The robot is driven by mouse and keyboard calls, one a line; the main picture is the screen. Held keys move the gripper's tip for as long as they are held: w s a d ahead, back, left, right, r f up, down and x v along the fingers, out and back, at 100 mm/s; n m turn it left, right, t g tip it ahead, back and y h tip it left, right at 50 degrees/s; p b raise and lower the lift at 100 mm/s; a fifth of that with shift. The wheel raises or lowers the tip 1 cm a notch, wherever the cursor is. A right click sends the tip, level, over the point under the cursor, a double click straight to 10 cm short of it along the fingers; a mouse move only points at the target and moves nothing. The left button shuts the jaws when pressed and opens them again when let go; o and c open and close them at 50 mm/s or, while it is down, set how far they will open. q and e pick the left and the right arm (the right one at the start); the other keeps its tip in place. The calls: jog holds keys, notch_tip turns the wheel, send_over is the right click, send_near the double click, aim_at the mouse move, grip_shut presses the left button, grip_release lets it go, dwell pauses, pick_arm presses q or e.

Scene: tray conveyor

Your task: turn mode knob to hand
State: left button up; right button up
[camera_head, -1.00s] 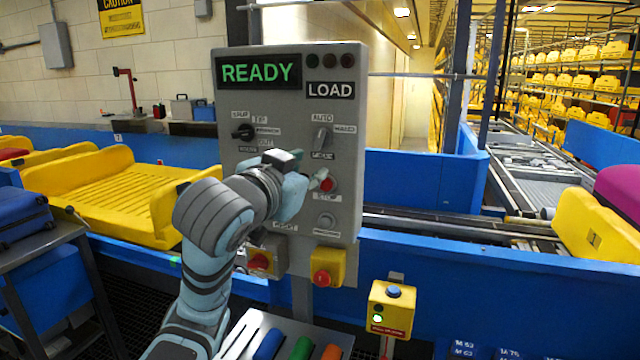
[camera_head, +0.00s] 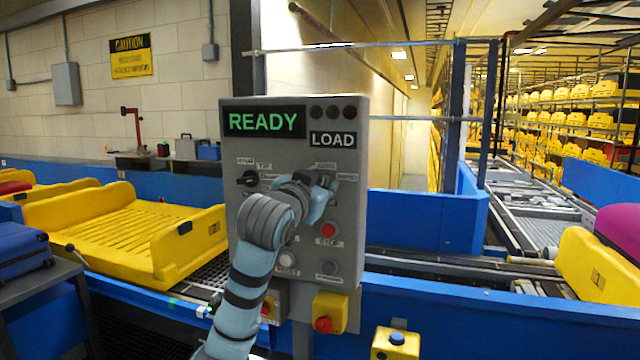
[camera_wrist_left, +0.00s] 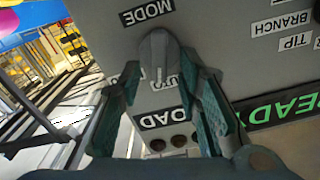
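The mode knob (camera_wrist_left: 158,50) is a grey knob with a white line, on the grey control panel (camera_head: 346,250). In the left wrist view, which is upside down, its line points down, toward the AUTO label and the LOAD sign. My left gripper (camera_head: 322,182) is at the upper right of the panel, in front of the knob, and hides most of it in the head view. In the wrist view its two fingers (camera_wrist_left: 165,85) are apart, one on each side of the knob, with gaps visible. The HAND label (camera_head: 347,178) is right of the knob. My right gripper is not in view.
Left of the mode knob is a black selector knob (camera_head: 247,179). Below are a red STOP button (camera_head: 328,230), a white button (camera_head: 287,259) and a red button on a yellow box (camera_head: 323,324). A yellow tray (camera_head: 130,232) lies at left.

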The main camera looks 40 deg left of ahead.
pick_arm(q)
jog(key=shift+c, duration=0.6)
grip_shut()
jog(key=shift+w+r+m+p, duration=0.1)
jog(key=shift+m+p, duration=0.5)
jog(key=shift+p, duration=0.4)
jog(key=m+p, duration=0.4)
jog(key=p, duration=0.1)
jog(key=m+p, duration=0.2)
jog(key=shift+d+p, duration=0.3)
jog(key=shift+p, duration=0.1)
jog(key=shift+f+m+p, duration=0.4)
jog(key=shift+m+p, duration=0.3)
jog(key=shift+p, duration=0.1)
